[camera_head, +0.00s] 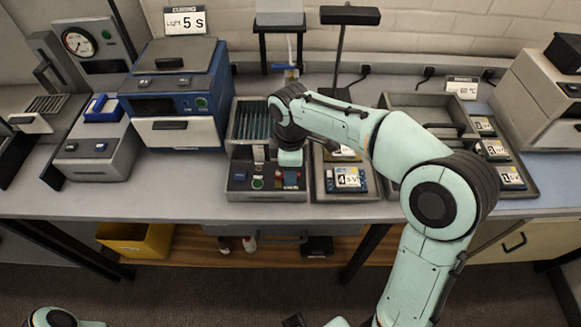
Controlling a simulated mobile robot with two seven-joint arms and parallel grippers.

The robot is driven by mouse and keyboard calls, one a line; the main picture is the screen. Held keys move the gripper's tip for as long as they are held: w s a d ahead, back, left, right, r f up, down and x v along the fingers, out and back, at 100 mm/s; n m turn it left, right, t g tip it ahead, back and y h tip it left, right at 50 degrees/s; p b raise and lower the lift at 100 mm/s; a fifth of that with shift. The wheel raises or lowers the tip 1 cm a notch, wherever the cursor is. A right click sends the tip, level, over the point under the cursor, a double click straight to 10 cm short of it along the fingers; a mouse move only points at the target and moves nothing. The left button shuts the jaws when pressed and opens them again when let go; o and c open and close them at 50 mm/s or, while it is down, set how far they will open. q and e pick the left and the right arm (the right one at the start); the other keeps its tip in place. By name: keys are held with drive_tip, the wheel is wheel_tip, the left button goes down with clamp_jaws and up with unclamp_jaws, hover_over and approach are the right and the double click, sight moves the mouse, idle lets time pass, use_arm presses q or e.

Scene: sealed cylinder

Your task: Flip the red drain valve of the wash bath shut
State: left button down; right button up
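The wash bath (240,125) is a grey tank with blue-green ribbed contents, at the middle of the bench. Its front panel (265,195) has a green-lit button, a small blue part at left and a small red part (291,178) at right, which looks like the drain valve. My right arm reaches over the bath from the right. Its wrist end with the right gripper (289,160) points down just above the red part. The fingers are too small and hidden to tell open from shut, or whether they touch the valve. My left gripper is not in view.
A blue and white machine (178,95) stands left of the bath. Trays with labelled packs (347,180) lie to its right, and a larger grey tray (420,100) lies beyond my forearm. A lamp-like stand (340,50) rises behind. A yellow bin (137,240) sits below the bench.

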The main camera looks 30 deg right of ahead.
drive_tip(key=shift+r, duration=0.1)
use_arm(q)
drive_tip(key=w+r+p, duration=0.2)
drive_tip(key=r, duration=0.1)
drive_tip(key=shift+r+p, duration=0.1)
drive_tip(key=shift+p, duration=0.25)
use_arm(e)
wheel_tip(320, 180, up, 13)
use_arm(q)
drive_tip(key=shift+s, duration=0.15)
